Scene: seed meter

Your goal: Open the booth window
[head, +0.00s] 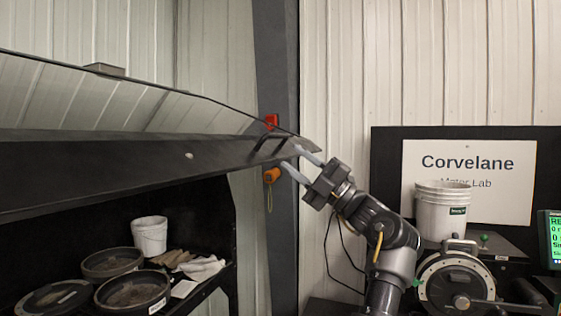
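The booth window (130,160) is a clear panel with a thick black frame bar, at the left of the head view. It stands tilted out and up, with open space under its bar. A small dark handle (268,142) sits near the bar's right end. Whether a finger touches the bar cannot be told.
Under the window, a dark shelf holds several round pans (132,290), a white bucket (150,236) and gloves (201,268). A dark post (279,60) stands behind the gripper. At right are a sign (468,165), a bucket (441,212) and a round metal device (460,285).

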